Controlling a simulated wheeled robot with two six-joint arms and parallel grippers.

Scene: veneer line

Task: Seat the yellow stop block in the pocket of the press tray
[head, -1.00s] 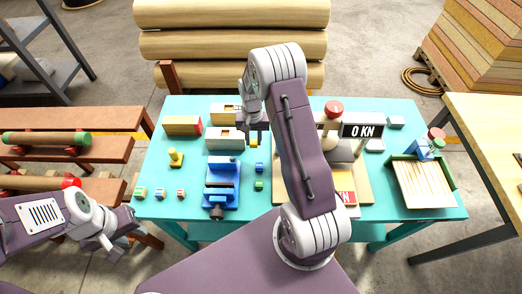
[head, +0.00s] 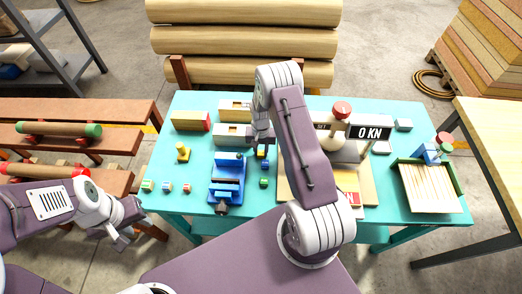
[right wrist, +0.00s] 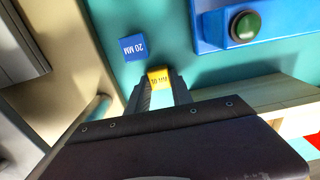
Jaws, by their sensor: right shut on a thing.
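The yellow stop block (right wrist: 158,77), marked 10 MM, is between the fingers of my right gripper (right wrist: 160,92) in the right wrist view. In the head view the yellow block (head: 261,153) shows just below my right gripper (head: 262,140), behind the blue 20 MM block (head: 264,167). My right gripper is shut on it, low over the turquoise table; whether the block touches the table is unclear. The press (head: 343,150) has a beige base (head: 365,185), partly hidden by my right arm; I cannot make out a pocket. My left gripper (head: 128,232) is empty and open, left of the table.
The blue block (right wrist: 132,47) lies close beside the gripper. A green block (head: 264,182) and blue vise (head: 228,182) stand nearby. A green-edged tray of strips (head: 432,188) is at right.

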